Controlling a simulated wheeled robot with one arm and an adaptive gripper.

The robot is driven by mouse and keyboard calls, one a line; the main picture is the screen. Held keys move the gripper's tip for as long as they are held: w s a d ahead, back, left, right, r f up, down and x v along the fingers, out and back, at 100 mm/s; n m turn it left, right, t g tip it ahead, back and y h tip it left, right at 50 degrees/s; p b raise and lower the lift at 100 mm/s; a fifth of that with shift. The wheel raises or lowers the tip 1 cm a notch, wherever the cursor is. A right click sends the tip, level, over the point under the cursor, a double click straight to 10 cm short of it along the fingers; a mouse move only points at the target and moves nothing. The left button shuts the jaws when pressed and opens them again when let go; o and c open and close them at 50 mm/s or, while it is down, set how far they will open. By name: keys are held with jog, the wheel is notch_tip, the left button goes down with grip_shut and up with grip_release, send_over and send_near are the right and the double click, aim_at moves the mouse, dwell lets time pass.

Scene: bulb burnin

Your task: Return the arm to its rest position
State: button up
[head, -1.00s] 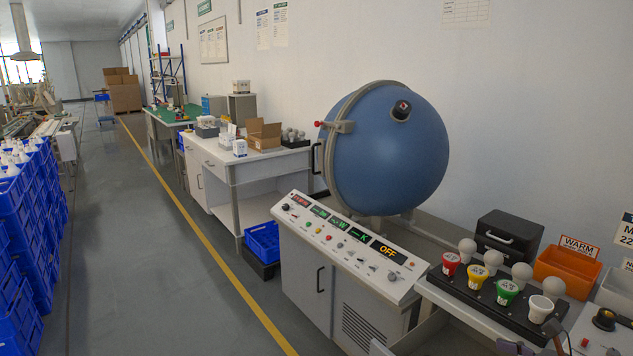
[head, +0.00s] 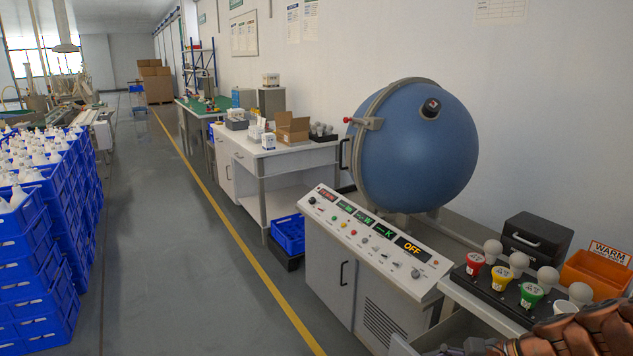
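Part of my arm (head: 588,330), with a brown scaled surface, shows at the bottom right corner in the head view. It covers the right end of the black bulb rack (head: 492,297) and the lower part of the white socket. My gripper's fingertips cannot be made out. The rack stands on the bench with red (head: 474,263), yellow (head: 501,277), green (head: 530,294) and white (head: 565,307) sockets and several white bulbs behind them.
A blue sphere (head: 420,150) stands behind a control panel (head: 375,240) whose display reads OFF. An orange WARM bin (head: 597,272) and a black drawer box (head: 537,240) sit at the right. Blue crates (head: 35,270) stack at the left. The aisle floor (head: 165,280) is clear.

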jog(key=s+a+r+n+g+h+p, duration=0.1)
jog(key=s+a+r+n+g+h, duration=0.1)
jog(key=s+a+n+g+h, duration=0.45)
jog(key=s+d+r+n+h+p, duration=0.1)
jog(key=s+n, duration=0.4)
jog(key=s, duration=0.1)
jog(key=s+d+r+n+h, duration=0.1)
jog(key=s+d+n, duration=0.1)
jog(key=s+n, duration=0.3)
jog(key=s+t, duration=0.1)
jog(key=s, duration=0.1)
jog(key=shift+s+r+h+p, duration=0.3)
jog(key=shift+r+h+p, duration=0.05)
jog(key=shift+n, duration=0.25)
jog(key=shift+c, duration=0.3)
